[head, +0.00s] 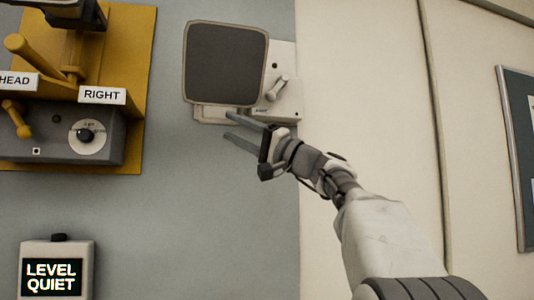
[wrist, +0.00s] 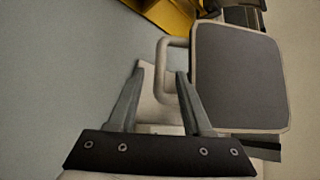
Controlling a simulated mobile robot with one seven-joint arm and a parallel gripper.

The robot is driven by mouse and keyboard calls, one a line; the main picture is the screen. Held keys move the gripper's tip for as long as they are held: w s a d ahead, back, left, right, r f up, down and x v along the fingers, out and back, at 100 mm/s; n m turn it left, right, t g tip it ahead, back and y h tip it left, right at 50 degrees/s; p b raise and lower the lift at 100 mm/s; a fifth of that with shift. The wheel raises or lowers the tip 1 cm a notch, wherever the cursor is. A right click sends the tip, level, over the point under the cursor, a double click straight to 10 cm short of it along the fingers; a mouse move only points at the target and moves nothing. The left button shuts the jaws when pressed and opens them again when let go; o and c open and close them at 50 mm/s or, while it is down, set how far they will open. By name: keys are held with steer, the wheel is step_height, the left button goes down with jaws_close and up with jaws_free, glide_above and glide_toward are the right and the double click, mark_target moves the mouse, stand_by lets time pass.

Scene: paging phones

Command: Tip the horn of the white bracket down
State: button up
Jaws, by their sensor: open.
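The white bracket (head: 290,58) is fixed to the wall at upper centre in the head view. Its horn (head: 225,62) has a dark, rounded square face with a pale rim and covers much of the bracket. In the wrist view the horn (wrist: 240,75) fills the right side. A pale loop handle (wrist: 163,68) sticks out from the horn's left edge there. My gripper (head: 228,124) is open just below the horn. In the wrist view my gripper's fingers (wrist: 160,70) appear either side of the handle's outer bar; I cannot tell whether they touch it.
A small pale lever (head: 277,88) sits on the bracket's box, right of the horn. A yellow panel (head: 135,50) with a RIGHT label (head: 102,95) and a grey box (head: 55,130) is at left. A LEVEL QUIET display (head: 54,277) is lower left.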

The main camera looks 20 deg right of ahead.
steer(key=b+v, duration=0.1)
steer(key=v, duration=0.8)
steer(key=shift+s+d, duration=0.2)
steer(key=shift+f, duration=0.1)
